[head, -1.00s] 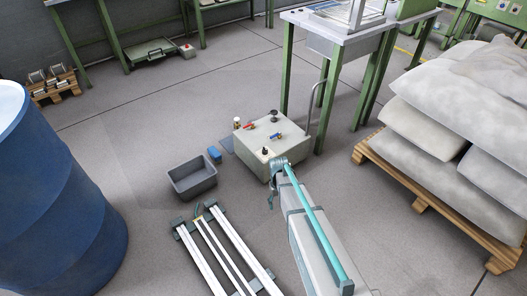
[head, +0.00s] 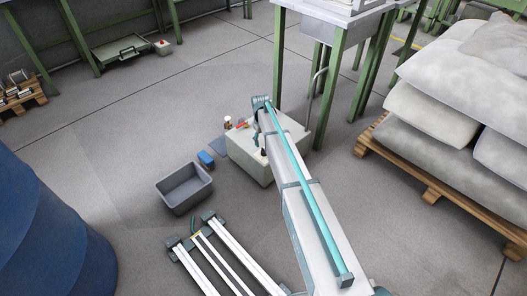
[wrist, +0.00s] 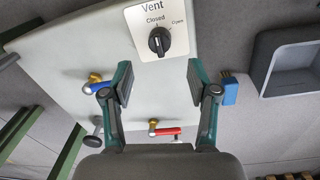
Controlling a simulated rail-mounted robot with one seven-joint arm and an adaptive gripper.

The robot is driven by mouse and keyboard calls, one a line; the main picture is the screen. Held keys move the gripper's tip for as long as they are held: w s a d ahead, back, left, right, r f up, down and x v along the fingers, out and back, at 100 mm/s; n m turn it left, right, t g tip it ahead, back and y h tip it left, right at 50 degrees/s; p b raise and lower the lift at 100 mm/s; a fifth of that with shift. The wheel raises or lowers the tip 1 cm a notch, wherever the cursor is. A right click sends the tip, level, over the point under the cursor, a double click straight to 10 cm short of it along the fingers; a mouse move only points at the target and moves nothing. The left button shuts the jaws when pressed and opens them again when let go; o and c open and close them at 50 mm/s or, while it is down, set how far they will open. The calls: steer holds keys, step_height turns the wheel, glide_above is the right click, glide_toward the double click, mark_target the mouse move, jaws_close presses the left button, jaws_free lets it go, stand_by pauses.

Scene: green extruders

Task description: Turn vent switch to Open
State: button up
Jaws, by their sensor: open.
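The vent switch (wrist: 159,41) is a round black knob on a white plate marked Vent, Closed and Open. It is near the top of the wrist view, and its pointer appears to face the Closed mark. The plate is on a pale box (head: 245,160), partly hidden by my arm in the head view. My gripper (wrist: 158,83) is open and empty, its two fingers set apart below the knob in the picture. The fingers do not appear to touch the knob. Their height above the box is hard to tell.
A blue-handled valve (wrist: 97,86) is beside the left finger, and a red-handled valve (wrist: 165,131) is lower down. A blue brush-like object (wrist: 230,88) and a grey bin (wrist: 288,62) are right of the box. A green-legged table (head: 330,90) stands close behind it.

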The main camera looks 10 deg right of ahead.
mark_target(264, 150)
step_height(264, 150, down, 8)
steer(key=shift+w+d+r+b, duration=0.1)
steer(key=shift+d+b, duration=0.05)
steer(key=shift+b, duration=0.8)
jaws_close()
